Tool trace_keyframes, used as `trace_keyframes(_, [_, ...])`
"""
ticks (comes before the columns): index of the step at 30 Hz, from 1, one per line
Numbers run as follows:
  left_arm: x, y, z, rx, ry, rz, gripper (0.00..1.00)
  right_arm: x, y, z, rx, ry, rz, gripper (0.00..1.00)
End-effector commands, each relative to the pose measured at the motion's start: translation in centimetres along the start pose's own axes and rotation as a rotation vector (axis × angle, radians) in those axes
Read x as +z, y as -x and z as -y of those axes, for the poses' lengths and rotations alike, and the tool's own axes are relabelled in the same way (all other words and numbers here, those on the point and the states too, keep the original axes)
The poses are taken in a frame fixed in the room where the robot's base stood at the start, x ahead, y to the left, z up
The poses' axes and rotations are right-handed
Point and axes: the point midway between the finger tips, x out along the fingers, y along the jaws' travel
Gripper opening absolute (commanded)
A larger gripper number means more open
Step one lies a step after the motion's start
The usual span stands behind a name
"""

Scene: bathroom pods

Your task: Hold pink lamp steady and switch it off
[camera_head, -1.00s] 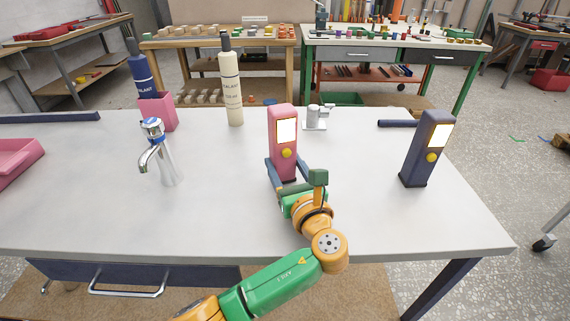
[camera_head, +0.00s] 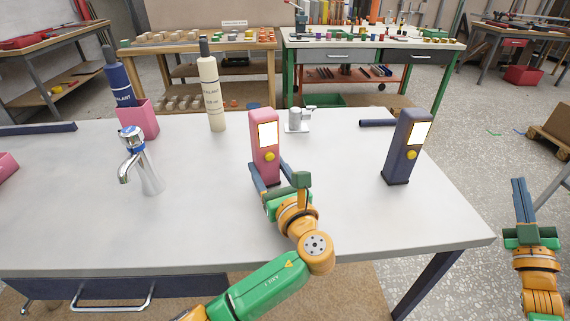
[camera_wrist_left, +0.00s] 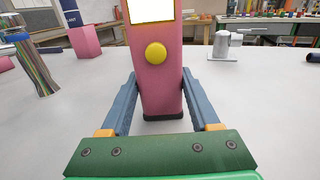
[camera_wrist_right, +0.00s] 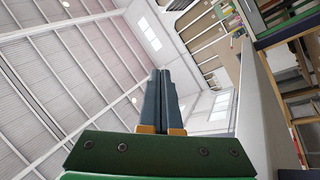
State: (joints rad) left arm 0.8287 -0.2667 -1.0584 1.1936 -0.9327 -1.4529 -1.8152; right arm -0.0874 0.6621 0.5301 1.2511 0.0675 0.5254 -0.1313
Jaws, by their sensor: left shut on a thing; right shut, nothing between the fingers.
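The pink lamp (camera_head: 265,144) stands upright on the white table, its white panel lit and a yellow button (camera_head: 270,156) below the panel. My left gripper (camera_head: 268,180) is shut on the lower body of the pink lamp, one finger on each side. In the left wrist view the lamp (camera_wrist_left: 160,85) is between the two blue fingers, with its yellow button (camera_wrist_left: 156,53) facing the camera and its top cut off. My right gripper (camera_head: 520,198) is shut and empty, beyond the table's right edge, pointing up. The right wrist view shows its fingers (camera_wrist_right: 160,95) together.
A dark blue lamp (camera_head: 407,147), also lit, stands to the right. The table's front right is clear.

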Motion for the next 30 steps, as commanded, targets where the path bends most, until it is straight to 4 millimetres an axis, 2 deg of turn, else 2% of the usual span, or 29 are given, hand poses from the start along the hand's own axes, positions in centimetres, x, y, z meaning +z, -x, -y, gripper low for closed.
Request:
trace_keyframes(1, [0.0, 0.0, 0.0, 0.000, 0.000, 0.000, 0.00, -4.0, -1.9, -1.1, -0.002, 0.029, -0.121, 0.00])
trace_keyframes(2, [0.0, 0.0, 0.0, 0.000, 0.000, 0.000, 0.00, -6.5, -2.8, -1.5, -0.011, 0.046, -0.196, 0.00])
trace_keyframes(3, [0.0, 0.0, 0.0, 0.000, 0.000, 0.000, 0.00, -10.0, -3.7, -1.6, -0.032, 0.069, -0.299, 0.00])
trace_keyframes(5, [0.0, 0.0, 0.0, 0.000, 0.000, 0.000, 0.00, -15.2, -4.2, -0.6, -0.091, 0.107, -0.457, 0.00])
trace_keyframes(6, [0.0, 0.0, 0.0, 0.000, 0.000, 0.000, 0.00, -18.4, -3.8, 1.1, -0.155, 0.132, -0.560, 0.00])
trace_keyframes(8, [0.0, 0.0, 0.0, 0.000, 0.000, 0.000, 0.00, -22.2, -2.5, 4.7, -0.273, 0.166, -0.698, 0.00])
trace_keyframes(9, [0.0, 0.0, 0.0, 0.000, 0.000, 0.000, 0.00, -24.2, -1.1, 7.1, -0.357, 0.187, -0.778, 0.00])
trace_keyframes(12, [0.0, 0.0, 0.0, 0.000, 0.000, 0.000, 0.00, -27.7, 2.7, 12.7, -0.561, 0.246, -0.944, 0.00])
trace_keyframes(15, [0.0, 0.0, 0.0, 0.000, 0.000, 0.000, 0.00, -29.5, 6.4, 16.7, -0.727, 0.309, -1.058, 0.00])
trace_keyframes(19, [0.0, 0.0, 0.0, 0.000, 0.000, 0.000, 0.00, -30.2, 9.3, 19.5, -0.858, 0.370, -1.131, 0.00])
trace_keyframes(22, [0.0, 0.0, 0.0, 0.000, 0.000, 0.000, 0.00, -30.2, 10.1, 20.2, -0.893, 0.390, -1.146, 0.00])
trace_keyframes(30, [0.0, 0.0, 0.0, 0.000, 0.000, 0.000, 0.00, -30.2, 10.0, 20.2, -0.893, 0.390, -1.144, 0.00])
